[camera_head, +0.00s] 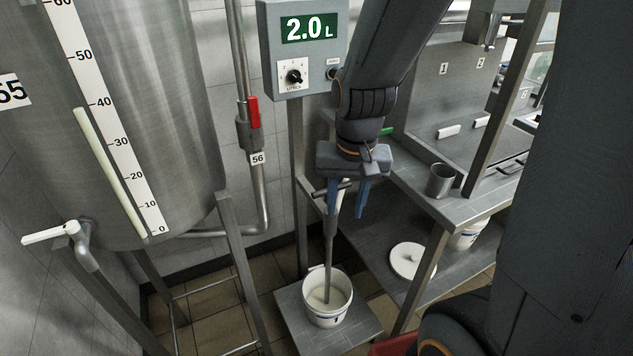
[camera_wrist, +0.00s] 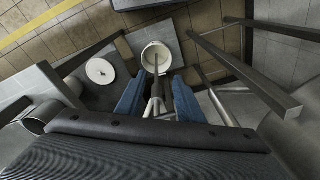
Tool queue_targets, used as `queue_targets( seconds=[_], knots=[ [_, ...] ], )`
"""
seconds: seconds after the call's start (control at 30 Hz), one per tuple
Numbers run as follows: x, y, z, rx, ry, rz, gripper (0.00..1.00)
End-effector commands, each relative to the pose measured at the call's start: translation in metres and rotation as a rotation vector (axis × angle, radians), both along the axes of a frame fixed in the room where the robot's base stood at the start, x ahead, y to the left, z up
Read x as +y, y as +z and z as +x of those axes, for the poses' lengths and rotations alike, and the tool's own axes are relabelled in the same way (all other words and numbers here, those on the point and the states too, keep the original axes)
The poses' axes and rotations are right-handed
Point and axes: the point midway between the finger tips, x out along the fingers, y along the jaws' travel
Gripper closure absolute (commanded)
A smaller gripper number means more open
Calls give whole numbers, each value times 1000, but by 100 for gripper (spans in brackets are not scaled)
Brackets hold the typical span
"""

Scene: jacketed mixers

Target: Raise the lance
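The lance (camera_head: 329,246) is a grey metal tube. It hangs almost upright, with its lower end inside a white bucket (camera_head: 345,309) that holds pale liquid. A dark cross handle (camera_head: 321,191) shows near its top. My gripper (camera_head: 347,212) is at the upper part of the lance, its two blue fingers pointing down and spread apart. In the wrist view the lance (camera_wrist: 156,66) runs between the open fingers of my gripper (camera_wrist: 158,100) toward the bucket (camera_wrist: 146,50). I cannot tell whether a finger touches it. The top of the lance is partly hidden by my gripper.
A control box (camera_head: 269,55) reading 2.0 L is above left. A steel tank (camera_head: 180,110) stands at left. The bucket is on a grey platform (camera_head: 362,334). A bench with a metal cup (camera_head: 441,180) is at right; a white lid (camera_head: 408,261) lies on its lower shelf.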

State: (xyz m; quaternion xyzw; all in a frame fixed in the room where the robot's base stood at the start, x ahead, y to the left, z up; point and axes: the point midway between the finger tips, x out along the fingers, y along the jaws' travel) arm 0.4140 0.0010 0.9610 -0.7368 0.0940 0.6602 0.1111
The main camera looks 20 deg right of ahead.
Motion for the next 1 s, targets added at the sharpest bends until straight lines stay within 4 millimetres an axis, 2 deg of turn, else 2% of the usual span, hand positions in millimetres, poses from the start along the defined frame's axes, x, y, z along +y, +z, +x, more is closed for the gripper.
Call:
queue_targets(
  seconds=[0.03,0.2,0.4,0.5,0.67,1.0],
  knots=[
    [1,-3,19,-6,-105,15,66],
    [5,-8,83,-29,-516,83,66],
    [6,-15,137,-43,-894,154,66],
    [6,-16,151,-46,-1002,177,66],
    [5,-22,160,-47,-1070,190,66],
    [6,-66,167,-44,-1071,189,66]
  ],
)
